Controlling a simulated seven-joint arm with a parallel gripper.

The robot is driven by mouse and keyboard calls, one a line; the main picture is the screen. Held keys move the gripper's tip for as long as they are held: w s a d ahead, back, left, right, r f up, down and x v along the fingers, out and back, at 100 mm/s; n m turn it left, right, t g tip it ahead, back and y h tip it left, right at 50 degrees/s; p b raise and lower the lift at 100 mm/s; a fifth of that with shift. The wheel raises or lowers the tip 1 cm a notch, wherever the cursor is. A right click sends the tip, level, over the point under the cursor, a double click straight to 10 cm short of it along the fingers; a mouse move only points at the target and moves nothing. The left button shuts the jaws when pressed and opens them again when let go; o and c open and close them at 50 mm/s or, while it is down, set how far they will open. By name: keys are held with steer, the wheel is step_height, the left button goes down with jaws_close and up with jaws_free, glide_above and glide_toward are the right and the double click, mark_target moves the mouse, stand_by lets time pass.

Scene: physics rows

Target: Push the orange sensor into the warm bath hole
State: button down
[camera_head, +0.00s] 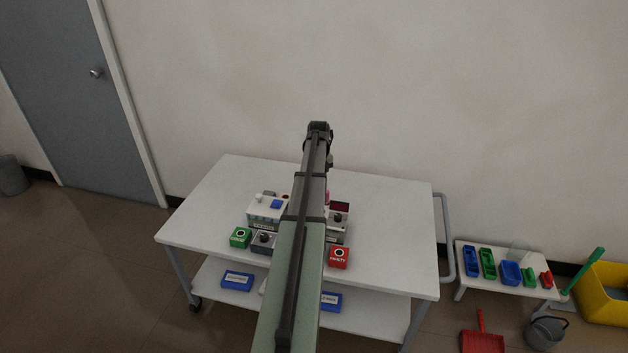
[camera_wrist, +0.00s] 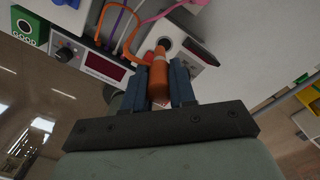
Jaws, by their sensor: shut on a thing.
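In the wrist view, my gripper (camera_wrist: 170,88) has its two blue fingers shut on the orange sensor (camera_wrist: 158,75), an orange cylinder with a narrower tip. An orange cable (camera_wrist: 134,25) loops close by. The sensor's tip lies over or close to a white block (camera_wrist: 190,57) with a dark hole (camera_wrist: 165,43). I cannot tell whether the tip touches the block or enters the hole, or whether this is the warm bath. In the head view my arm hides the sensor and the middle of the apparatus.
A control box with a red display (camera_wrist: 98,64) and a green box (camera_wrist: 28,25) are near the block. In the head view, a white unit (camera_head: 266,208), a green box (camera_head: 240,237) and a red box (camera_head: 339,257) stand on the white table (camera_head: 395,215). The table's right side is clear.

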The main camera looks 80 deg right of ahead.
step_height(320, 180, down, 6)
steer(key=s+m, duration=0.1)
steer(key=m, duration=0.1)
steer(key=shift+s+a+m, duration=0.3)
steer(key=shift+a+m, duration=0.1)
steer(key=shift+a, duration=0.05)
steer(key=shift+f, duration=2.75)
stand_by(2.7)
steer(key=c, duration=0.8)
jaws_free()
steer(key=shift+c, duration=0.7)
steer(key=shift+o, duration=0.5)
steer(key=shift+w+a, duration=0.1)
steer(key=shift+r, duration=0.1)
